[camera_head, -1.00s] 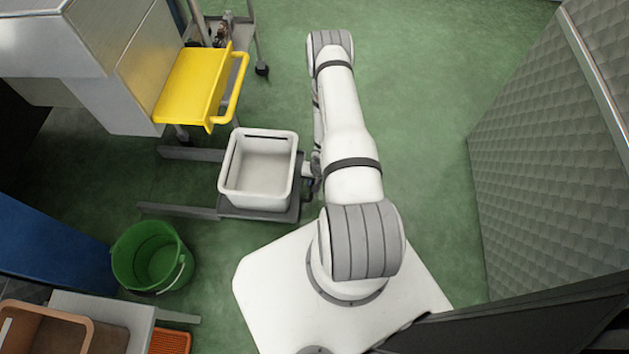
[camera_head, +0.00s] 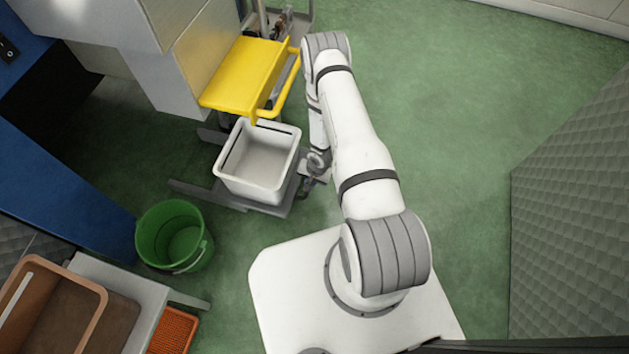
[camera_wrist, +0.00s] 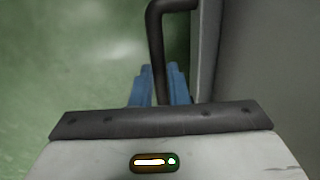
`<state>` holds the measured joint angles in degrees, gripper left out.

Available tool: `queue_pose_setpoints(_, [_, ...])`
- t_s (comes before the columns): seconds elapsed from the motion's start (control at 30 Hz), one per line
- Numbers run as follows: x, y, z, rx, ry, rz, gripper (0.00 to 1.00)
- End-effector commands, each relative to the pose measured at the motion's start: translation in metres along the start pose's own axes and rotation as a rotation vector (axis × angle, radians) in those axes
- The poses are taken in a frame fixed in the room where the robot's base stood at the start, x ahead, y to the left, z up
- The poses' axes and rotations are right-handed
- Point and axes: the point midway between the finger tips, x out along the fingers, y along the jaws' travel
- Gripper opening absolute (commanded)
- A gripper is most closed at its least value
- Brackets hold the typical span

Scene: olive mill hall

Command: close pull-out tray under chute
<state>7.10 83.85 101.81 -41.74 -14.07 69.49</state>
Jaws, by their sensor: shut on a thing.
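The pull-out tray (camera_head: 281,209) is a low grey slide on rails, drawn partly out below the yellow chute (camera_head: 240,75). It carries a white open bin (camera_head: 262,187). In the wrist view a dark bar handle (camera_wrist: 155,35) stands off the tray's grey front (camera_wrist: 252,60). My gripper (camera_wrist: 159,75) has blue fingers on both sides of this handle and is shut on it. In the head view my gripper (camera_head: 308,185) is low at the tray's right side, mostly hidden by my arm.
A green bucket (camera_head: 172,238) stands left of the rails (camera_head: 205,193). A tan crate (camera_head: 50,305) and an orange crate (camera_head: 174,330) are at lower left. A quilted grey wall (camera_head: 570,210) is at right. Green floor (camera_head: 450,110) is clear between.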

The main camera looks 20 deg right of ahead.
Motion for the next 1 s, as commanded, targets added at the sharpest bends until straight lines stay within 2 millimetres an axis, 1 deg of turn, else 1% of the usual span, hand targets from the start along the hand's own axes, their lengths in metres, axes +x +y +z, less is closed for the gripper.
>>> queue_pose_setpoints(0.1, [0.0,-0.002,-0.002,0.0,0.003,-0.002,0.0])
queue_pose_setpoints(0.13, [0.0,-0.002,-0.002,-0.001,0.003,-0.002,0.17])
queue_pose_setpoints(0.37, [0.001,-0.003,0.0,-0.005,0.002,-0.002,0.36])
queue_pose_setpoints(0.57, [0.001,-0.003,0.0,-0.006,0.001,-0.001,0.36])
queue_pose_setpoints(0.67, [-0.004,-0.003,0.0,-0.006,0.001,-0.002,0.36])
queue_pose_setpoints(0.77, [-0.018,-0.003,0.0,-0.005,0.002,-0.002,0.36])
queue_pose_setpoints(0.9, [-0.043,-0.003,0.0,-0.004,0.002,-0.002,0.36])
queue_pose_setpoints(1.0, [-0.059,-0.003,0.001,-0.005,0.002,-0.002,0.36])
